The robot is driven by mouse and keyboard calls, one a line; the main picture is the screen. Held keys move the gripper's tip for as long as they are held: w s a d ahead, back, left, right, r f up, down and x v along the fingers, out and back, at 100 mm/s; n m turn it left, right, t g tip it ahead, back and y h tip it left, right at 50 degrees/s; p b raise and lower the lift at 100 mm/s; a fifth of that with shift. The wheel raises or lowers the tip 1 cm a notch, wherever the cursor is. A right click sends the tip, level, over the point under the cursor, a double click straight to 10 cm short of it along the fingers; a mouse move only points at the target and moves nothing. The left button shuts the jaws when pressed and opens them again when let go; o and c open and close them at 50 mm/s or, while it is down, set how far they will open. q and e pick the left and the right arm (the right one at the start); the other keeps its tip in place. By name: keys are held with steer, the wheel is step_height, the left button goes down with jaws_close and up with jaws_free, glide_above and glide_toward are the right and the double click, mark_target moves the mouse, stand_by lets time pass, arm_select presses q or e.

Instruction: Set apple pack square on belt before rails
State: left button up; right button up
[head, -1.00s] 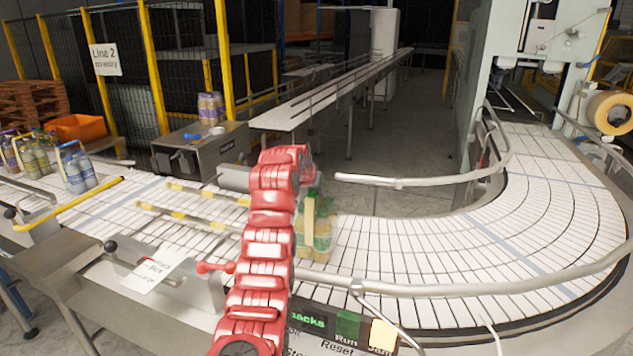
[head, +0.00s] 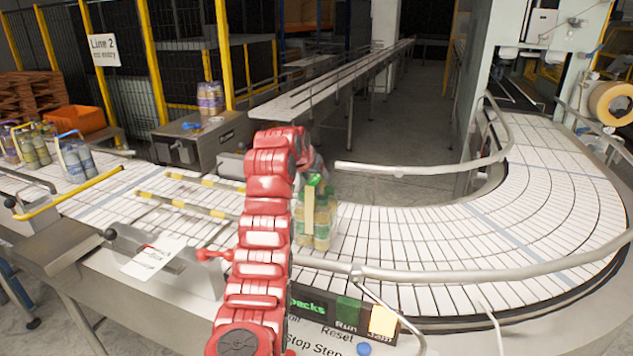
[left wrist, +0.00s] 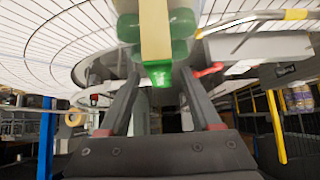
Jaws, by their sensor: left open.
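The apple pack (head: 322,230), clear bottles of yellowish drink with green tops and a tan band, stands upright on the white slatted belt (head: 400,235). It is just right of the ends of two yellow-and-black striped rails (head: 190,208). My left gripper (head: 314,178) is at the top of the pack, partly hidden behind my red arm. In the left wrist view its dark fingers (left wrist: 160,98) are spread, with the pack's green top (left wrist: 158,74) between and beyond their tips; contact cannot be told. My right gripper is not in view.
A metal guide rail (head: 400,170) runs behind the belt and another (head: 460,268) along its front. Other packs (head: 75,160) stand on the belt at far left. A control panel (head: 340,310) lies in front. The belt's right curve is clear.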

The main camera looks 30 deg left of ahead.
arm_select(q)
steer(key=b+v, duration=0.4)
steer(key=v, duration=0.6)
steer(key=shift+b, duration=0.35)
steer(key=shift+s+f, duration=0.1)
